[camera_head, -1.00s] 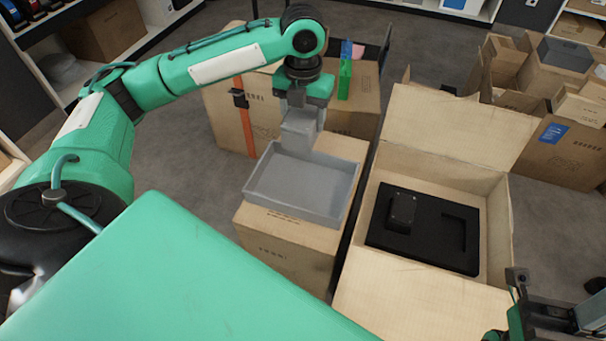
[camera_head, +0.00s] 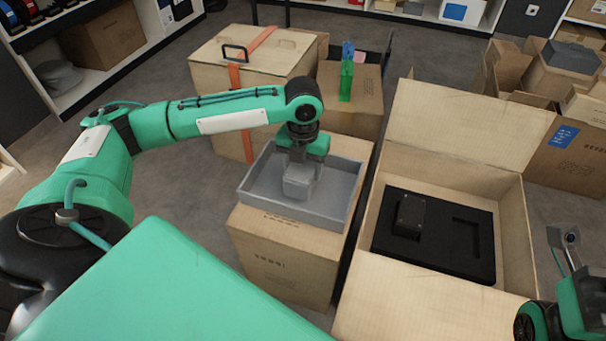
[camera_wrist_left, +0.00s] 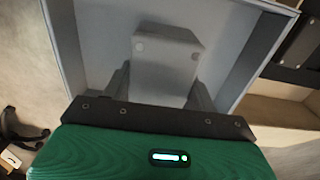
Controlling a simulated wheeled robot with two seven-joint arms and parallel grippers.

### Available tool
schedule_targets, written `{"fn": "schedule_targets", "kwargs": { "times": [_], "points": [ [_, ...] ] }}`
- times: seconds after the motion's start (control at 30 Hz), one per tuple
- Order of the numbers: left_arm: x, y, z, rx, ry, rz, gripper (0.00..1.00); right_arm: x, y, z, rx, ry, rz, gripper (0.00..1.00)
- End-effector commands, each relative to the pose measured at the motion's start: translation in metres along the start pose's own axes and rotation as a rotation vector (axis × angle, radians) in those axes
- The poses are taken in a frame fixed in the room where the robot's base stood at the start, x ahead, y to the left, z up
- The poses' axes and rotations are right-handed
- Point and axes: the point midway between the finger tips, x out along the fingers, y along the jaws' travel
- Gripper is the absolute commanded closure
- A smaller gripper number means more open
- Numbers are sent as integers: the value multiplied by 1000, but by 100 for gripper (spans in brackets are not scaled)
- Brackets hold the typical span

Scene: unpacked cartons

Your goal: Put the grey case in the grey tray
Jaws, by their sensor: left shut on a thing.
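The grey case (camera_head: 299,183) is a small light grey block with bevelled corners. My left gripper (camera_head: 301,166) is shut on it and points down into the grey tray (camera_head: 335,211). The case is inside the tray's walls, near its middle. I cannot tell whether it touches the tray floor. In the left wrist view the case (camera_wrist_left: 165,65) sits between the two fingers of the left gripper (camera_wrist_left: 160,88), with the tray wall (camera_wrist_left: 68,45) around it. At the lower right of the head view, part of my right arm shows, but its fingertips cannot be made out.
The tray stands on a closed carton (camera_head: 285,255). To the right, an open carton (camera_head: 405,163) holds a black foam insert (camera_head: 455,262) with a dark block (camera_head: 410,215) in it. A strapped box (camera_head: 205,60) and a carton with a green item (camera_head: 346,80) stand behind.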

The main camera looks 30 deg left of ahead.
Motion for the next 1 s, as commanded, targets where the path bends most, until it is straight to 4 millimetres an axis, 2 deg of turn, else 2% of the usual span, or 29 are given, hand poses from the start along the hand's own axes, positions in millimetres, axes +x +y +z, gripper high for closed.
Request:
{"fn": "schedule_targets", "kwargs": {
  "times": [0.03,0.1,0.47,0.5,0.57,0.6,0.97,1.0],
  "points": [
    [11,0,0,0,0,1,66,-2,-2,0,6,11,-3,100],
    [16,0,0,0,-1,0,66,0,-4,0,12,15,-6,100],
    [16,0,0,0,0,-1,66,3,-3,1,9,9,-4,100],
    [17,0,0,0,0,-1,33,1,-3,1,9,7,-4,100],
    [17,0,0,0,-1,-1,21,1,-3,1,9,8,-4,100],
    [17,0,0,0,0,0,19,1,-3,1,9,9,-4,100],
    [16,0,0,0,-2,0,19,-3,-3,1,9,5,-4,100],
    [9,0,0,0,-1,1,19,5,-4,1,12,11,-6,100]
  ]
}}
